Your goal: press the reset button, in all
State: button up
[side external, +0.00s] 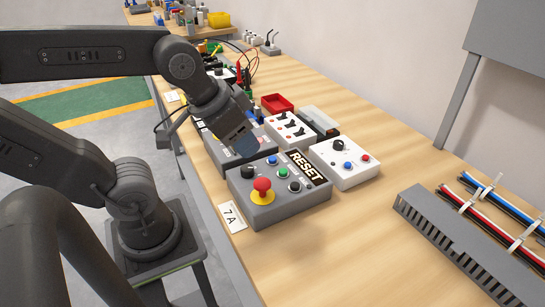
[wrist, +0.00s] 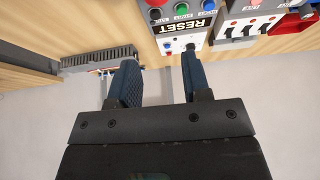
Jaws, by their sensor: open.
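A grey control box (side external: 285,208) stands on the wooden bench with a red mushroom button (side external: 262,185) on a yellow base, a black knob (side external: 247,172), and blue (side external: 272,160), green (side external: 283,173) and dark (side external: 295,187) buttons. A black RESET label (side external: 305,167) lies along its right side. My gripper (side external: 240,143) is open and empty, above the boxes behind the grey one. In the wrist view my gripper (wrist: 158,62) has its fingers apart.
A white box (side external: 343,172) with a black knob and blue and red buttons stands right of the grey box. A switch box (side external: 287,130) and red tray (side external: 277,104) are behind. A slotted grey duct (side external: 460,245) with wires lies at right. Bare bench lies in front.

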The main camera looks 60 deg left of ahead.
grip_shut()
dwell(1.3)
